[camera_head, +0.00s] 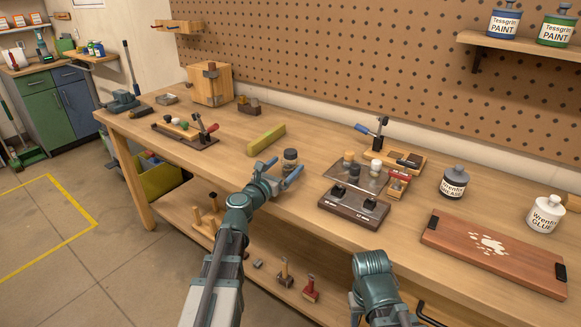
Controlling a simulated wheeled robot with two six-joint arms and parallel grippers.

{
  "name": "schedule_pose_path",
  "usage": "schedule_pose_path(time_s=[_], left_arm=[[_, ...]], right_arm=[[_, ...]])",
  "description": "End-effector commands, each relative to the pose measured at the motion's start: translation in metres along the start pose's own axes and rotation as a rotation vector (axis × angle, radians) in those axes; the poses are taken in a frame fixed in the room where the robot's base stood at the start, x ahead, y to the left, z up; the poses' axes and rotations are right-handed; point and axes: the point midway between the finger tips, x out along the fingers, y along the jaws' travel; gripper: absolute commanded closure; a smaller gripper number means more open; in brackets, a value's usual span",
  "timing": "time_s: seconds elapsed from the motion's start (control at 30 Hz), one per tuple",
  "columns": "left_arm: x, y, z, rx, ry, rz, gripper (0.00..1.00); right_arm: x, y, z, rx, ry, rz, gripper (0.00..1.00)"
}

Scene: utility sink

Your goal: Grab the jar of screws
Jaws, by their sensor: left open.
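A small jar with dark contents (290,158), which looks like the jar of screws, stands upright on the wooden workbench (330,145) near its front edge. My left gripper (281,171) is open, with its blue-tipped fingers pointing at the jar. The jar shows at the gap between the fingers, and its lower part is partly hidden by the gripper. I cannot tell whether either finger touches it. My right arm shows at the bottom, but its gripper is not in view.
A yellow-green bar (266,139) lies left of the jar. To the right are a dark block with knobs (354,206), a tray with small jars (341,178), a grease jar (454,183), a glue jar (545,214) and a reddish board (495,252). A pegboard (360,60) stands behind.

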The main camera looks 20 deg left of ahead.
Motion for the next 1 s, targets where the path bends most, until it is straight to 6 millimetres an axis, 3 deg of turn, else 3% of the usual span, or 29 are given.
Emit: schedule_pose_path(time_s=[0.27,0.53,1.0], left_arm=[[0.041,0.003,-0.006,0.000,0.000,-0.002,0.00],[0.043,0.002,-0.006,0.000,0.000,0.000,0.02],[0.043,0.002,-0.006,0.000,0.000,0.000,0.86]], right_arm=[[0.006,-0.001,0.000,0.000,0.000,0.000,0.50],[0.006,-0.001,0.000,0.000,0.000,0.000,0.50],[0.006,-0.001,0.000,0.000,0.000,0.000,0.50]])
